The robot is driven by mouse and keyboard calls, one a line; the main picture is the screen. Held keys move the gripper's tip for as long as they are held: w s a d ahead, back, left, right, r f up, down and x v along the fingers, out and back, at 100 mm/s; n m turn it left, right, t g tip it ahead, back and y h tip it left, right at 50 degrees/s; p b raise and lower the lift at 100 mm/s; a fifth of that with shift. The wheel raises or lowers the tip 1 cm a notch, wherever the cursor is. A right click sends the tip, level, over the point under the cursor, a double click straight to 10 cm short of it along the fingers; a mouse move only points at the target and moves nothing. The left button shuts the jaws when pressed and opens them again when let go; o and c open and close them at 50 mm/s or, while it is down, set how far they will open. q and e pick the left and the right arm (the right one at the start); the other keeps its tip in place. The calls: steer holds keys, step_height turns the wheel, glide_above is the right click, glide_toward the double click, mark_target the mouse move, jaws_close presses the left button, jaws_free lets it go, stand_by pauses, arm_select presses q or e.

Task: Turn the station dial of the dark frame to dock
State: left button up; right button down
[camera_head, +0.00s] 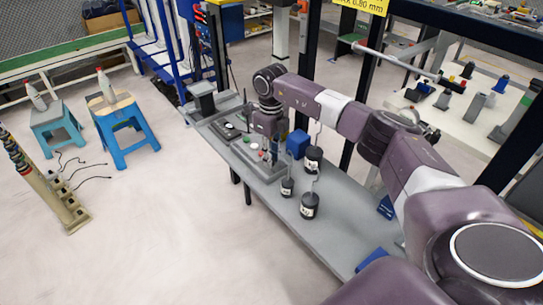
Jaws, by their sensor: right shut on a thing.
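My right arm reaches across the picture from the lower right. Its gripper (268,146) points down at a grey control panel (268,172) on the long grey bench. The gripper is shut on a small part of that panel, which seems to be the station dial. The fingers and my wrist hide the dial, so its pointer and setting cannot be read. Small coloured parts, red and green, show beside the fingertips. Which frame is the dark one cannot be told for certain. My left gripper is not in view.
Black weights with hooks (309,206) stand on the bench (335,235) in front of the panel. A blue block (297,143) is close to the gripper's right. Dark upright posts (305,65) rise behind. Blue stools (125,132) stand left on open floor.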

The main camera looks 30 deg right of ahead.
steer(key=shift+w+r, duration=0.2)
stand_by(0.3)
steer(key=c, duration=2.1)
jaws_free()
steer(key=shift+o, duration=0.3)
steer(key=shift+s+f, duration=0.1)
step_height(320, 180, up, 12)
